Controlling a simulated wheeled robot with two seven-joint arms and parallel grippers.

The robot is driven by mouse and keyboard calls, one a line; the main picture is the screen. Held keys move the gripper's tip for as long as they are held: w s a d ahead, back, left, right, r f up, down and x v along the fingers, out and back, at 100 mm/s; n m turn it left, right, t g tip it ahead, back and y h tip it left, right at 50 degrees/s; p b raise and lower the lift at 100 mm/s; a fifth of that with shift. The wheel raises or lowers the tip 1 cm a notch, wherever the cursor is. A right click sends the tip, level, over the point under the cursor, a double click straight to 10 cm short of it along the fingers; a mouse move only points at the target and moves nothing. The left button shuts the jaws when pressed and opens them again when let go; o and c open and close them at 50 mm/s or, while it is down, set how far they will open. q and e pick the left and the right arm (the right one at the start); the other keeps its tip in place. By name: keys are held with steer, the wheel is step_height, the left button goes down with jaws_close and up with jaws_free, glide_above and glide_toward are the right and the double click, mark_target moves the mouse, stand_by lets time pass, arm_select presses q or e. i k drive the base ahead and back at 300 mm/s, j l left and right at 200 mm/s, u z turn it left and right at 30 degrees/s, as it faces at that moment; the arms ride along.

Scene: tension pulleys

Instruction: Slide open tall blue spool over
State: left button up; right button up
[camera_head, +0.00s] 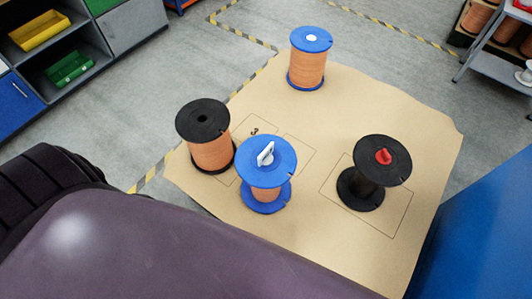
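Two blue-flanged spools with copper-coloured wire stand upright on a brown sheet (420,240). The far blue spool (308,70) has a small white cap in its top. The nearer blue spool (268,193) has a raised white lever-like piece (265,154) on its top flange. I cannot tell for certain from this single view which blue spool is taller. A black spool with copper wire (211,152) stands close to the left of the nearer blue one. A black spool (370,181) with a red knob stands inside a drawn rectangle at the right. Neither gripper shows.
Drawn outlines mark the sheet between the spools. The sheet is bare between the far blue spool and the nearer ones. A shelf with yellow (40,30) and green (68,67) bins stands at upper left. A grey rack (495,62) stands at upper right.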

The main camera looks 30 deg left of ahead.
mark_target(264, 187)
steer(key=u, duration=0.85)
steer(key=k+j+u, duration=0.1)
steer(key=k, duration=0.2)
